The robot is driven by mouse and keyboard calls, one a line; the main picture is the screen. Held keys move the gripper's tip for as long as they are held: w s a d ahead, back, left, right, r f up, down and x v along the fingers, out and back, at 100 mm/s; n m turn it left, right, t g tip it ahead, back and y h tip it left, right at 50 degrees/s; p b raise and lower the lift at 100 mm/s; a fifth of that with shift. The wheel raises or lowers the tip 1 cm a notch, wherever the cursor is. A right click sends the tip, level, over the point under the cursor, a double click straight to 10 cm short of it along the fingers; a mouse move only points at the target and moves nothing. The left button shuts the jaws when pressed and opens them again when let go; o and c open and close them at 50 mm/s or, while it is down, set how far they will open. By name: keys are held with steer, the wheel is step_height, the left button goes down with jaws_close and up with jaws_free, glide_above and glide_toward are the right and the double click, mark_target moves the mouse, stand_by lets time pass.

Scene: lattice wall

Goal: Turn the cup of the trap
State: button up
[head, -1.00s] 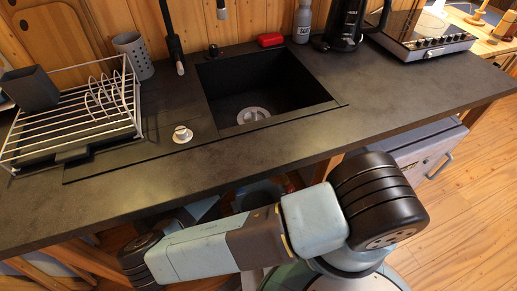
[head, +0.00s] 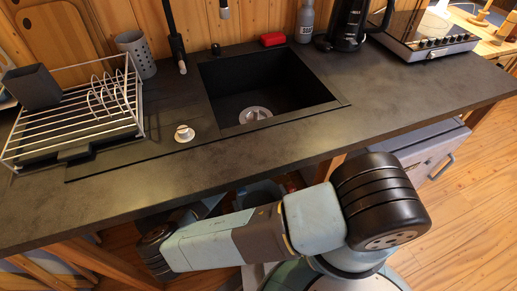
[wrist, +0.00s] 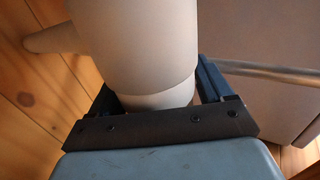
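The trap shows close up in the wrist view as a pale beige body with a wide upper cylinder (wrist: 140,45). Below it is a narrower, lighter round part (wrist: 158,96), which looks like the cup. My gripper (wrist: 160,92) has one dark finger on each side of this lower part. The fingers look very close to it or touching, but I cannot tell whether they press on it. The upper cylinder hides part of the left finger. In the head view the countertop hides the trap and my gripper.
A pale side pipe (wrist: 52,40) runs left from the trap towards the wooden wall (wrist: 32,100). A grey panel (wrist: 265,35) and a metal bar (wrist: 275,72) are at the right. Above, the black sink (head: 268,85) sits in the dark countertop (head: 380,105).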

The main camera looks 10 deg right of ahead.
steer(key=c, duration=0.8)
steer(key=shift+n+t+y, duration=0.3)
steer(key=shift+t, duration=0.1)
steer(key=shift+w+n+t+y, duration=0.1)
steer(key=shift+n+t+y, duration=0.7)
steer(key=shift+y, duration=0.2)
steer(key=shift+n+t+y, duration=0.3)
steer(key=shift+n+y, duration=0.1)
steer(key=shift+y, duration=0.1)
steer(key=o, duration=0.9)
steer(key=shift+o, duration=0.4)
steer(key=shift+a, duration=0.1)
